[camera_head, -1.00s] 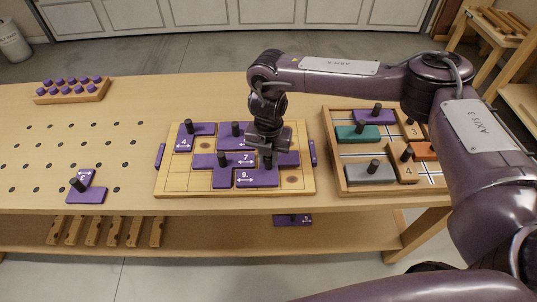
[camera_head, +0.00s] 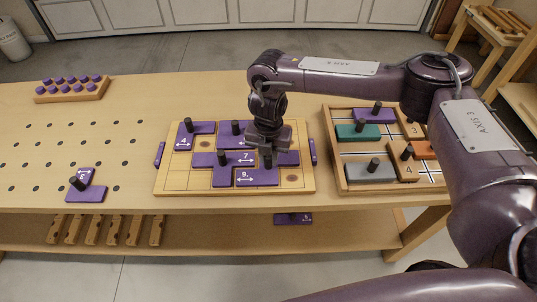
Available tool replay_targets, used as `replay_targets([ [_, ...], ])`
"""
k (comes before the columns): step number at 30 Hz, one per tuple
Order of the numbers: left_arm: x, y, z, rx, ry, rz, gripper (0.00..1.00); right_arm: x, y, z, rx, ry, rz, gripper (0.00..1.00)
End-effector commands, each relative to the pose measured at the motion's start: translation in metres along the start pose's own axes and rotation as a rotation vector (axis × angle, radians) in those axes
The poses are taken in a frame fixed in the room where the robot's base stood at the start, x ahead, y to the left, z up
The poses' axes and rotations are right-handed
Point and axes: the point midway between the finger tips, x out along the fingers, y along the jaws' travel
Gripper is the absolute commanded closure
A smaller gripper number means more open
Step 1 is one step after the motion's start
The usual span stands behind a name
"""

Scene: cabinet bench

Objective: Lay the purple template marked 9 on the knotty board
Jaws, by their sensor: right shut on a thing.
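The purple template marked 9 (camera_head: 250,177) lies flat at the front middle of the knotty board (camera_head: 180,186), among other purple templates. It appears to rest on the board, close against the template marked 7 (camera_head: 240,158). My right gripper (camera_head: 268,153) points down over the template's right part and is shut on its dark knob; the fingertips are partly hidden by the wrist. My left gripper is out of view.
A purple template marked 4 (camera_head: 184,141) sits at the board's left. A divided tray (camera_head: 340,182) with coloured templates stands to the right. Another purple template (camera_head: 85,194) lies on the pegboard bench top at left. A pegged block (camera_head: 72,93) stands at the back left.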

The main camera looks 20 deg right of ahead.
Motion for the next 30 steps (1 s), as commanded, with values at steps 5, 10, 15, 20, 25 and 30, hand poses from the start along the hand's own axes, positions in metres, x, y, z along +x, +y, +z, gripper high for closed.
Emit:
replay_targets([
  [5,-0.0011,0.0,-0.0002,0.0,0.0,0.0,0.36,0.0004,0.0,-0.0002,0.001,0.001,0.0,1.0],
  [10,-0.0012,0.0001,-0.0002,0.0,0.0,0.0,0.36,0.0006,0.0002,0.0,0.0,0.001,0.0,1.0],
  [15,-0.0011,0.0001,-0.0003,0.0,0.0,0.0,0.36,0.0006,0.0002,0.0,0.0,0.0,0.0,0.72],
  [20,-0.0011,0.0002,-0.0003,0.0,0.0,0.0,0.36,0.0007,0.0001,0.0,0.0,0.0,0.0,0.54],
  [25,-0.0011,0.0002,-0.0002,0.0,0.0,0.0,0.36,0.0007,0.0001,0.0,0.0,0.0,0.0,0.54],
  [30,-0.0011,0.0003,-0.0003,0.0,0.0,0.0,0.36,0.0009,0.0,0.0,0.0,0.0,0.0,0.36],
])
